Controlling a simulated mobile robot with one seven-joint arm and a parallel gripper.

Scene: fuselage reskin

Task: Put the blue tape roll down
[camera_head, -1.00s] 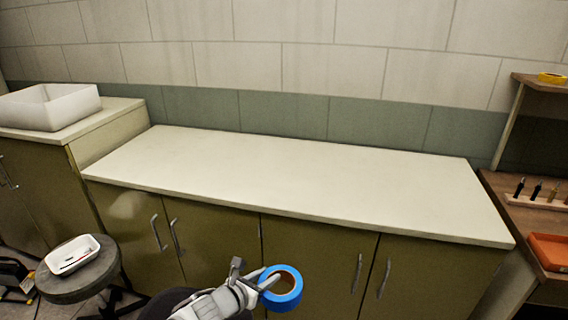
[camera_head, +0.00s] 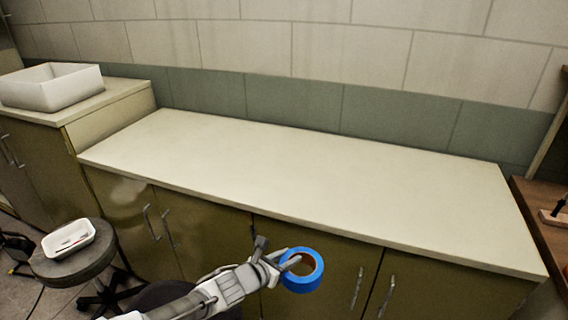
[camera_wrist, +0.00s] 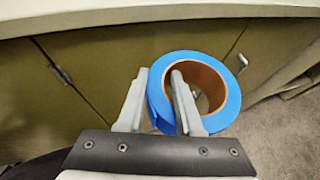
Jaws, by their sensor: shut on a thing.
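The blue tape roll (camera_head: 301,283) has a brown cardboard core and is held in my gripper (camera_head: 284,266), in front of the cabinet doors and below the front edge of the counter. In the wrist view the blue tape roll (camera_wrist: 229,108) sits with its wall between the two fingers of my gripper (camera_wrist: 160,85). One finger passes into the core and the other lies outside the roll. The fingers are shut on it.
The long cream countertop (camera_head: 300,180) is bare. A white basin (camera_head: 52,86) stands on the higher counter at left. A round stool (camera_head: 75,268) holds a white tray (camera_head: 69,237). A wooden workbench (camera_head: 545,225) stands at the right edge. Cabinet handles (camera_head: 357,288) stick out below the counter.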

